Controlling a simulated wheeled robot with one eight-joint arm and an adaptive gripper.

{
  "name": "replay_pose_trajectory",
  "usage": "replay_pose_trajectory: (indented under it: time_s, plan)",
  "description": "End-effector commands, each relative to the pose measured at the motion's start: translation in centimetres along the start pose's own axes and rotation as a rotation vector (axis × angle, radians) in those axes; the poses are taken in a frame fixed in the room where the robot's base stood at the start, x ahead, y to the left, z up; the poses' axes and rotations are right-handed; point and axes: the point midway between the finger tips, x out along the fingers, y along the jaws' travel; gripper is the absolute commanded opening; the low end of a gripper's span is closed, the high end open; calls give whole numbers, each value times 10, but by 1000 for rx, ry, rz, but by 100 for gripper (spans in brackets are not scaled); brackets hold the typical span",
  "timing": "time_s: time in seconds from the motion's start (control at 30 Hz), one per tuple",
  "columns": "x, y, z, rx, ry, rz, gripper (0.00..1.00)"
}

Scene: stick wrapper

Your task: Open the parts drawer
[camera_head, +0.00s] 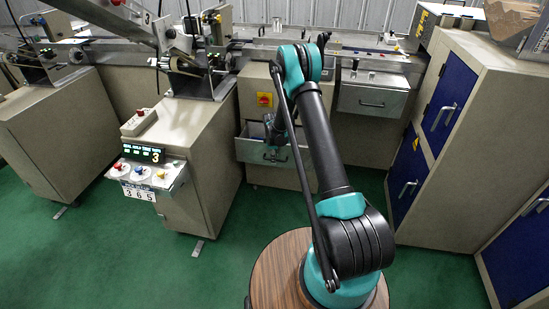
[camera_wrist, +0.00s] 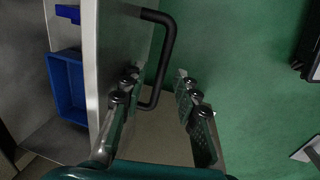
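The parts drawer (camera_head: 245,148) stands pulled out of the beige cabinet left of my arm in the head view. In the wrist view its grey front panel (camera_wrist: 104,50) is seen edge-on, with a blue bin (camera_wrist: 66,88) inside. A black bar handle (camera_wrist: 167,55) sticks out from the panel. My gripper (camera_wrist: 157,80) is open, with one finger beside the panel and the other on the handle's outer side. The handle bar shows between the fingers, and I cannot tell whether either touches it. In the head view my arm partly hides the gripper and drawer.
A metal drawer unit (camera_head: 371,101) with its own handle is to the right. A tall cabinet with blue doors (camera_head: 449,95) stands further right. A control panel with coloured knobs (camera_head: 148,172) is at left. The green floor (camera_head: 240,225) in front is clear.

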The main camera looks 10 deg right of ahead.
Motion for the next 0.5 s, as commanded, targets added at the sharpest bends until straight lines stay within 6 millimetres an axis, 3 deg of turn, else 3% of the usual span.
replay_pose_trajectory:
  time_s: [0.17, 0.5]
  plan:
    - [-17, 0, 0, 0, 0, 0, 31]
    - [-80, 0, 0, -1, 0, 0, 31]
